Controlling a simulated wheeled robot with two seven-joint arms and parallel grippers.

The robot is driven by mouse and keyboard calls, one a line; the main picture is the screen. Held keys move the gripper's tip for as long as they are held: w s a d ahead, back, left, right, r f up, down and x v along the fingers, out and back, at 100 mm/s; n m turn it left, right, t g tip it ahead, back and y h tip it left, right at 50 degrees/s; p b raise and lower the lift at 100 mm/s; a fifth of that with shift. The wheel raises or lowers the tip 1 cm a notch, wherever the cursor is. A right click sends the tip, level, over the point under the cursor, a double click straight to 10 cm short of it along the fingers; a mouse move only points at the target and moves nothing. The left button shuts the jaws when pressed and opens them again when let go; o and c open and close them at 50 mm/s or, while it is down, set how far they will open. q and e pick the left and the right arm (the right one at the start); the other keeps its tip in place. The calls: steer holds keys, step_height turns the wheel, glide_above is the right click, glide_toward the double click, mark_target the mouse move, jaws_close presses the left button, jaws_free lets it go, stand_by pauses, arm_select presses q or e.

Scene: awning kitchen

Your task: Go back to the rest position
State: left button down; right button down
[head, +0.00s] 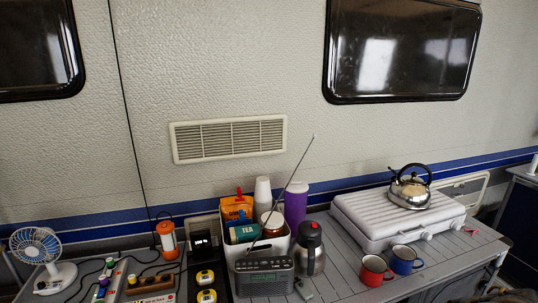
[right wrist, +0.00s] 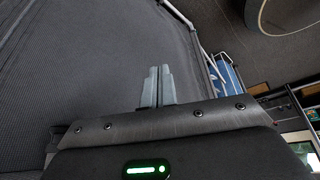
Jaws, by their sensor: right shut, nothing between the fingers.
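My right gripper (right wrist: 157,88) shows in the right wrist view with its two grey fingers together and nothing between them. It is in free space, apart from any object, with dark grey fabric-like material behind it. Neither gripper shows in the head view. My left gripper is in no view.
In the head view a slatted table (head: 341,284) stands against the caravan wall.

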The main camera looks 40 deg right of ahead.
steer(key=s+a+f+m+h, duration=0.1)
steer(key=s+a+f, duration=0.1)
steer(key=a+f, duration=0.8)
steer(key=s+a+f+m+h, duration=0.1)
steer(key=s+a+f, duration=0.2)
steer(key=a+f, duration=0.75)
steer(key=s+a+f+g, duration=0.1)
steer(key=a+f, duration=0.2)
steer(key=a, duration=0.8)
steer(key=a+f+m+g+b, duration=0.1)
steer(key=a+f+g, duration=0.1)
steer(key=a, duration=0.9)
steer(key=shift+s+a+f+m+g, duration=0.3)
steer(key=shift+s+a+f, duration=0.1)
steer(key=shift+f, duration=0.05)
